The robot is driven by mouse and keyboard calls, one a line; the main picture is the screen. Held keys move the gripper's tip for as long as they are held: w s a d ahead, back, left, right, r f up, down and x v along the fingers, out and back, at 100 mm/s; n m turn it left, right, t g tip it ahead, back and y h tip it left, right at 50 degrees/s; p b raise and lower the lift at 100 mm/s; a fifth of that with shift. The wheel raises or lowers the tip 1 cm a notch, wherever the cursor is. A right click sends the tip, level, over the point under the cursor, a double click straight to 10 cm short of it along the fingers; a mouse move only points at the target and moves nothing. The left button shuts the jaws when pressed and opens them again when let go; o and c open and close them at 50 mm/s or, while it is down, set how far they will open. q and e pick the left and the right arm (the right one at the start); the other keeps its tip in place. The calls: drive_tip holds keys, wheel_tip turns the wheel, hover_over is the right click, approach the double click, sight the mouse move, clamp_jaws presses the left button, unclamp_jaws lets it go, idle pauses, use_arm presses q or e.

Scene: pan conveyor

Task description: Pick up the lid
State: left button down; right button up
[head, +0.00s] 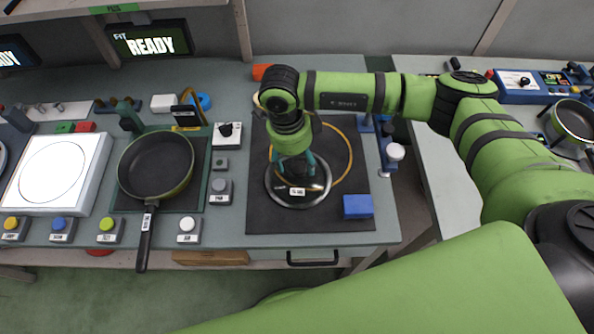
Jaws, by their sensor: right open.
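The round lid (298,206) lies on the black mat (262,218) in the middle of the bench. It has a pale metal rim and a small labelled part at its centre. My right gripper (294,174) points down over the lid, its teal fingers apart around the middle. The gripper hides part of the lid, and I cannot tell whether the fingers touch it. My left gripper is out of view.
A yellow ring (350,150) lies behind the lid. A blue block (358,206) sits at the mat's front right corner. A black pan (156,166) stands left, its handle over the bench's front edge. Buttons line the front; a "READY" screen (150,40) stands behind.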

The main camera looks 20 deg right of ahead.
sight(299, 168)
drive_tip(key=shift+f+p, duration=0.35)
drive_tip(key=shift+f, duration=0.05)
drive_tip(key=f, duration=0.1)
drive_tip(key=f+p, duration=0.1)
drive_tip(key=f, duration=0.1)
drive_tip(key=shift+w+d+f+p, duration=0.2)
drive_tip(key=shift+d+f+p, duration=0.05)
drive_tip(key=shift+f+p, duration=0.1)
drive_tip(key=shift+f, duration=0.5)
clamp_jaws()
